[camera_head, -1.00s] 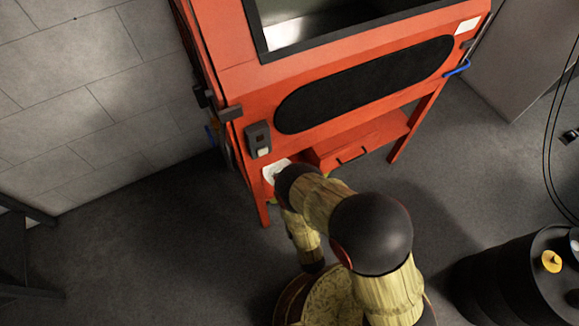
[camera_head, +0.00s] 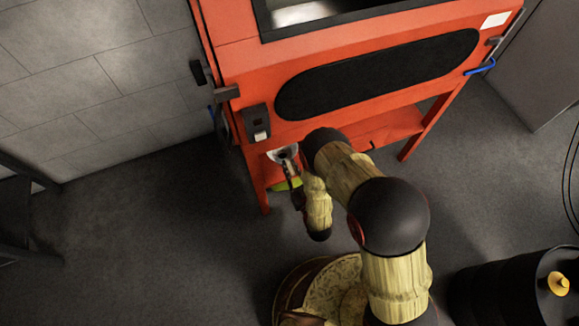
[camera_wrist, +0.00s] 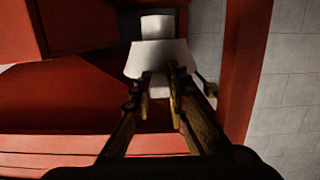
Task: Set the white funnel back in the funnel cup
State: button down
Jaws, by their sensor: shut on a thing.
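The white funnel (camera_head: 283,153) shows as a small pale rim just beyond my gripper (camera_head: 291,170), by the lower left of the red machine front. In the wrist view a wide white part of the funnel (camera_wrist: 158,58) stands past my gripper's fingertips (camera_wrist: 160,72), and a narrower white part shows between the fingers. My gripper is shut on the funnel. A pale block (camera_wrist: 157,26) shows behind it; I cannot tell whether this is the funnel cup. The funnel's lower end is partly hidden by the fingers.
The red machine (camera_head: 235,65) has a left leg close to my gripper. A dark grey box (camera_head: 257,122) is mounted above the funnel. A yellow-green object (camera_head: 287,184) shows below. A black drum (camera_head: 520,295) stands at the right.

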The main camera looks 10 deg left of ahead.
jog(key=w+a+f+b, duration=0.1)
jog(key=w+f+b, duration=0.3)
jog(key=f, duration=0.5)
jog(key=shift+w, duration=0.8)
jog(key=shift+a+f, duration=0.1)
jog(key=shift+f, duration=0.1)
jog(key=shift+f, duration=0.15)
jog(key=c, duration=1.8)
grip_release()
jog(key=shift+o, duration=0.3)
